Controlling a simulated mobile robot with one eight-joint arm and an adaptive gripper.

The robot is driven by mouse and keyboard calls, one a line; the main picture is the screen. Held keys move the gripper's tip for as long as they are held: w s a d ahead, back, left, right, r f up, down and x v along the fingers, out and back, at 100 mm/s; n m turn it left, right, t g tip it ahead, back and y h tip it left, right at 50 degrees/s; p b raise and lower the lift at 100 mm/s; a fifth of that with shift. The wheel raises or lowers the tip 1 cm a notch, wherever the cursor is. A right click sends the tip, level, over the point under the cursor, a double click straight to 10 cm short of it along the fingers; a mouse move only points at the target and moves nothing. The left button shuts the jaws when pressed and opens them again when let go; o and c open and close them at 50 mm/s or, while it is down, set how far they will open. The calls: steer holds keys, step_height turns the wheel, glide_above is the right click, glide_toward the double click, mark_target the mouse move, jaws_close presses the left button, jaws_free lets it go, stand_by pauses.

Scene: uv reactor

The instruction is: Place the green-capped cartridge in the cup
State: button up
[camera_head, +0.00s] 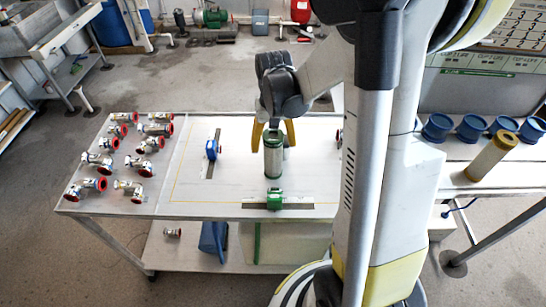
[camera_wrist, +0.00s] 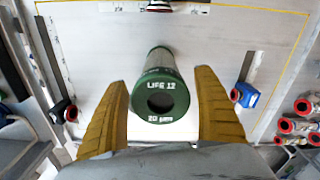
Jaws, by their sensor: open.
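The green-capped cartridge (camera_head: 273,160) stands upright on the white table, with a grey body and a green end at top and bottom. In the wrist view its green cap (camera_wrist: 160,97) reads "LIFE 12" and "20 µm". My gripper (camera_head: 273,132) is open above it, with one yellow finger on each side of its top. In the wrist view my gripper (camera_wrist: 161,82) has a clear gap between each finger and the cap. Several blue cups (camera_head: 437,127) stand in a row at the right; I cannot tell which one is meant.
A tan-topped cylinder (camera_head: 492,157) stands in front of the blue cups. A green clamp (camera_head: 275,199) is near the table's front edge, and a blue clamp (camera_head: 212,149) is left of the cartridge. Several red-ended metal fittings (camera_head: 150,144) fill the table's left end.

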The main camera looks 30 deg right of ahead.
step_height(320, 180, down, 3)
steer(key=shift+r+b, duration=0.1)
steer(key=shift+b, duration=0.25)
steer(key=c, duration=1.5)
steer(key=shift+o, duration=0.2)
steer(key=shift+r, duration=0.2)
steer(key=shift+r+p, duration=0.3)
steer(key=shift+r, duration=0.05)
steer(key=r, duration=0.1)
steer(key=r+p, duration=0.1)
steer(key=r, duration=0.1)
steer(key=d+r+p, duration=0.1)
steer(key=shift+s+r, duration=0.15)
steer(key=shift+s, duration=0.15)
steer(key=s+d+r+p, duration=0.3)
steer(key=s+d+r, duration=0.2)
steer(key=d, duration=0.4)
steer(key=shift+s+r, duration=0.3)
steer(key=shift+r, duration=0.05)
